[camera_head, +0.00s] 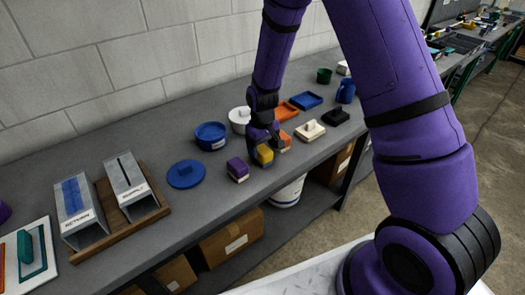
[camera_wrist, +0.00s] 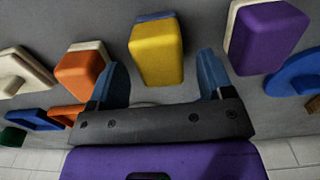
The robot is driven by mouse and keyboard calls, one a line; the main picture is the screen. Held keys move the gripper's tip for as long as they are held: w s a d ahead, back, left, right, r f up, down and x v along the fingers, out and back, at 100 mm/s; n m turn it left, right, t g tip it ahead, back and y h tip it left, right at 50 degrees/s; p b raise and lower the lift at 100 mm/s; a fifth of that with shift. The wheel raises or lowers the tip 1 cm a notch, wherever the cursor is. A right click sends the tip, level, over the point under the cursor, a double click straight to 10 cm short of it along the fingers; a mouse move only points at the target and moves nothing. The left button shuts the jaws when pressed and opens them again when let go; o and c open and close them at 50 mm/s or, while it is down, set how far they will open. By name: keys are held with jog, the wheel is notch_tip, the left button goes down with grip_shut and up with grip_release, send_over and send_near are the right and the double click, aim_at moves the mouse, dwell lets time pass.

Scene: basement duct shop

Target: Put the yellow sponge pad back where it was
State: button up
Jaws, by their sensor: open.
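The yellow sponge pad (camera_head: 264,155) stands on the grey bench between a purple pad and an orange pad. In the wrist view the yellow sponge pad (camera_wrist: 157,52) has a blue-grey layer along its far edge. My gripper (camera_head: 262,142) is low over the bench right at the pad and partly hides it in the head view. In the wrist view my gripper (camera_wrist: 163,78) is open, with one blue finger toward each side of the yellow pad and visible gaps between. Whether the fingertips are level with the pad is hard to tell.
The purple pad (camera_wrist: 267,38) and orange pad (camera_wrist: 82,72) stand close on either side. Blue lid (camera_head: 186,174), blue bowl (camera_head: 211,135) and white pot (camera_head: 239,119) are nearby. Two labelled grey chutes (camera_head: 82,208) (camera_head: 132,185) stand on a wooden base at left.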

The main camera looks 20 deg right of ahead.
notch_tip(320, 180, up, 10)
notch_tip(320, 180, up, 9)
jog(key=t, duration=0.1)
send_over(263, 149)
jog(key=s+d, duration=0.2)
jog(key=s, duration=0.2)
jog(key=s+d+r+m+t, duration=0.2)
jog(key=s+r, duration=0.5)
jog(key=r, duration=0.3)
jog(key=s+d+r+t, duration=0.1)
jog(key=s+r, duration=0.2)
jog(key=s, duration=0.6)
jog(key=s+d+r+m+t, duration=0.1)
jog(key=s+r, duration=0.3)
jog(key=s, duration=0.5)
jog(key=shift+s+d+r+m, duration=0.2)
jog(key=shift+d+r+m, duration=0.05)
jog(key=shift+d+m, duration=0.1)
